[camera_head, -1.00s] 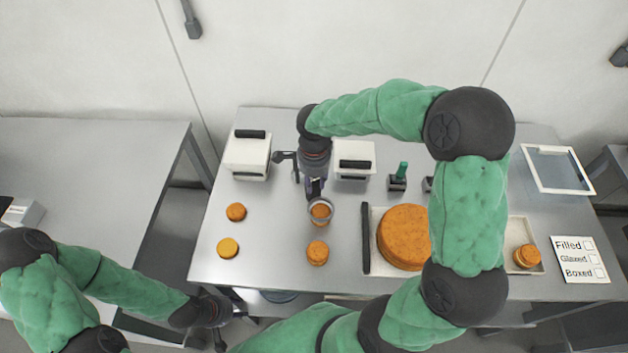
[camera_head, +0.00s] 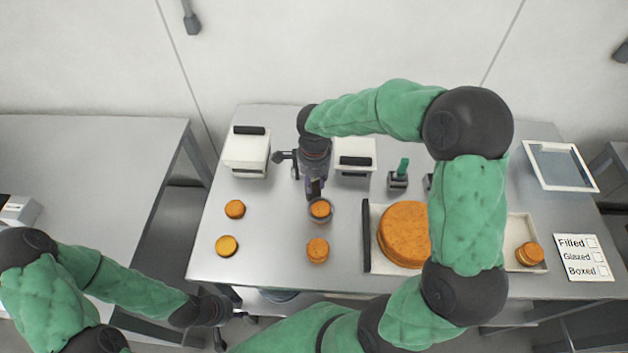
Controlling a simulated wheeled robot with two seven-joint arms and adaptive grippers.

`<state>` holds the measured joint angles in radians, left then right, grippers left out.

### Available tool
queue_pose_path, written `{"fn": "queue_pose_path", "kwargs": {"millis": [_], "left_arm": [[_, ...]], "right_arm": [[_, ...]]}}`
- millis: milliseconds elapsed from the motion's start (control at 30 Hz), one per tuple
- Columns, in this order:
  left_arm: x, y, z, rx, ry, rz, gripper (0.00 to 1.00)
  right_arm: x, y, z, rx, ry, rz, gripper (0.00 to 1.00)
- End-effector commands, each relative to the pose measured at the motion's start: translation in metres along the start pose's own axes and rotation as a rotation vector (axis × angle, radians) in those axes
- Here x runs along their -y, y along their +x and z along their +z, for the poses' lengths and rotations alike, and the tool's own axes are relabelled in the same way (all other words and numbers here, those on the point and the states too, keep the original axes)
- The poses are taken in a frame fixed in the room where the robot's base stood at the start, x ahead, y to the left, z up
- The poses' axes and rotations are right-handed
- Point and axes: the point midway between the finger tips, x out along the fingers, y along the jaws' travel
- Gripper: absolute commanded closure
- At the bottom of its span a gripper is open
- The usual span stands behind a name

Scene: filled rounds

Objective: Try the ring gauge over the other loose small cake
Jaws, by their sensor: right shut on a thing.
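My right gripper (camera_head: 315,191) is shut on the ring gauge (camera_head: 328,221), reaching down from the back of the table. The ring is low around a small orange-brown cake (camera_head: 320,208), whose top shows inside it. I cannot tell whether the ring rests on the table or touches the cake. Other loose small cakes stand apart: one in front (camera_head: 317,249), one at left (camera_head: 235,209) and a yellower one at front left (camera_head: 227,245). My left gripper (camera_head: 219,338) is low at the table's front left, away from the cakes; its fingers are unclear.
A large round cake (camera_head: 404,232) sits on a tray (camera_head: 375,213), partly hidden by my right arm. A small stacked cake (camera_head: 529,254) stands at the tray's right. White boxes (camera_head: 247,154) and a green-handled tool (camera_head: 400,172) stand behind. A checklist card (camera_head: 583,257) lies at right.

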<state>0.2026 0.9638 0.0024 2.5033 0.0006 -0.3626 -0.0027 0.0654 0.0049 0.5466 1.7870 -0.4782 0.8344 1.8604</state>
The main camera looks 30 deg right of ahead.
Motion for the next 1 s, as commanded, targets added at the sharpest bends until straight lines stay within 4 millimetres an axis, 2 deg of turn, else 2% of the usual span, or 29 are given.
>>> {"fn": "queue_pose_path", "kwargs": {"millis": [1000], "left_arm": [[0.005,0.015,-0.001,0.0,0.0,0.0,0.6]], "right_arm": [[0.0,0.018,0.0,0.0,0.0,0.0,1.0]]}}
